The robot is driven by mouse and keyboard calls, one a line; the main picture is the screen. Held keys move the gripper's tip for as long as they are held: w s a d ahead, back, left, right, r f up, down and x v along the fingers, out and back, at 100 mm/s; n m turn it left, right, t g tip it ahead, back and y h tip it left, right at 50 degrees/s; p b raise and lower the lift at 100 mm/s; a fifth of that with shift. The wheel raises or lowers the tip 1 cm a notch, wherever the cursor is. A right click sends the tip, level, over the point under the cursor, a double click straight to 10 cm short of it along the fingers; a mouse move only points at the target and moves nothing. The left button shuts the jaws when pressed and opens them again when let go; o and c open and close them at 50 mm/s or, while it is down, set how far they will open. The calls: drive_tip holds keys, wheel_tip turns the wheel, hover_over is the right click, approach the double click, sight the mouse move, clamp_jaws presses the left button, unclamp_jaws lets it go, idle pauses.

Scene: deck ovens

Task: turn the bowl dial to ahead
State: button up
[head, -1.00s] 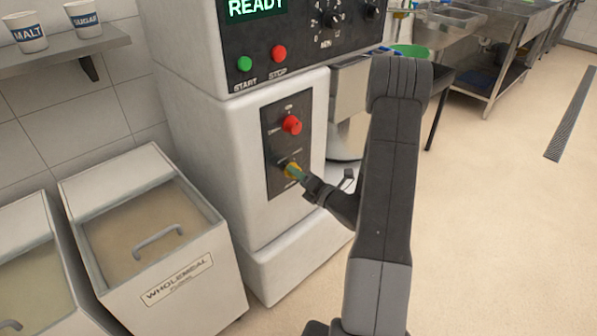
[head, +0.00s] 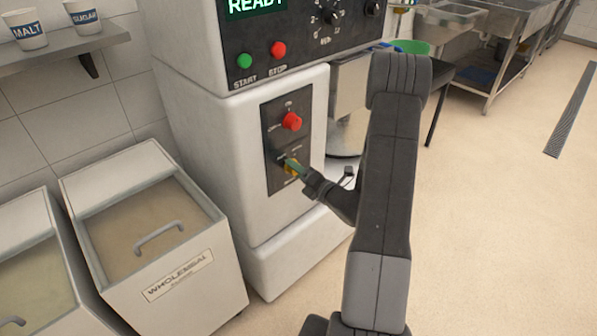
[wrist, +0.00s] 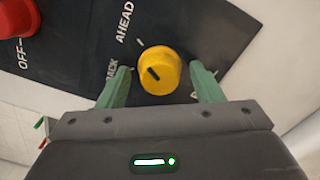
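The yellow bowl dial (wrist: 160,70) sits on a dark panel in the wrist view. A short black line on its face slants toward the upper left. The word AHEAD is printed above and left of the dial; BACK, at its left, is partly covered by a finger. Another label at lower right is mostly hidden. My gripper (wrist: 161,77) is open, with one green finger on each side of the dial and a visible gap on both sides. In the head view my gripper (head: 296,167) reaches the dial, which is mostly hidden behind the fingers.
A red knob (head: 291,121) is above the dial on the same panel (head: 272,145), with an OFF label beside it in the wrist view. Green START (head: 244,61) and red STOP (head: 278,49) buttons are higher up. A WHOLEMEAL bin (head: 190,295) stands at left. Floor at right is clear.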

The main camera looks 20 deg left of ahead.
drive_tip(key=shift+d, duration=0.1)
drive_tip(key=v, duration=1.3)
drive_tip(key=shift+d, duration=0.25)
drive_tip(key=shift+a, duration=0.1)
drive_tip(key=x, duration=1.3)
drive_tip(key=shift+a, duration=0.3)
